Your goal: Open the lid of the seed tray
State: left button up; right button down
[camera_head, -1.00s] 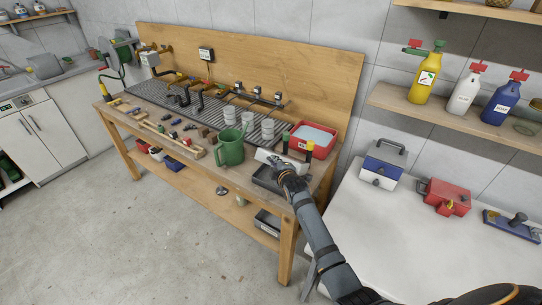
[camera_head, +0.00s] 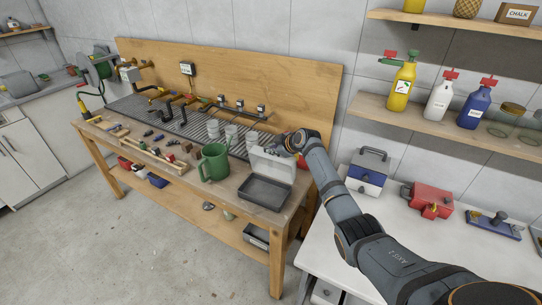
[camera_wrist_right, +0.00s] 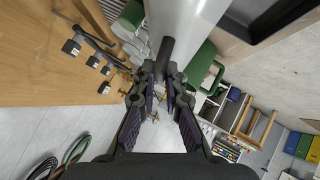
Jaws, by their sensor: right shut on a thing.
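The seed tray's black base (camera_head: 265,204) sits on the right end of the wooden bench. Its pale lid (camera_head: 271,164) stands raised, roughly upright, along the base's back edge, and the tray is open. The lid also fills the top of the right wrist view (camera_wrist_right: 188,18), beside the dark base (camera_wrist_right: 262,28). My right gripper (camera_wrist_right: 163,76) is shut on the lid's dark handle (camera_wrist_right: 165,50). In the head view the right gripper (camera_head: 289,147) is at the lid's upper right, partly hidden behind it. My left gripper is not in view.
A green watering can (camera_head: 214,163) stands close left of the tray. Several pale cups (camera_head: 231,134) are behind it. A white table (camera_head: 330,228) at right holds a blue-and-white box (camera_head: 367,172) and a red box (camera_head: 429,200). Bottles stand on the wall shelf (camera_head: 410,119).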

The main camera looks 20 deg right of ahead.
jog(key=shift+w+d, duration=0.2)
jog(key=shift+d, duration=0.05)
dwell(0.3)
jog(key=c, duration=1.4)
grip_release()
jog(key=shift+s, duration=0.1)
jog(key=v, duration=1.2)
jog(key=shift+a, duration=0.1)
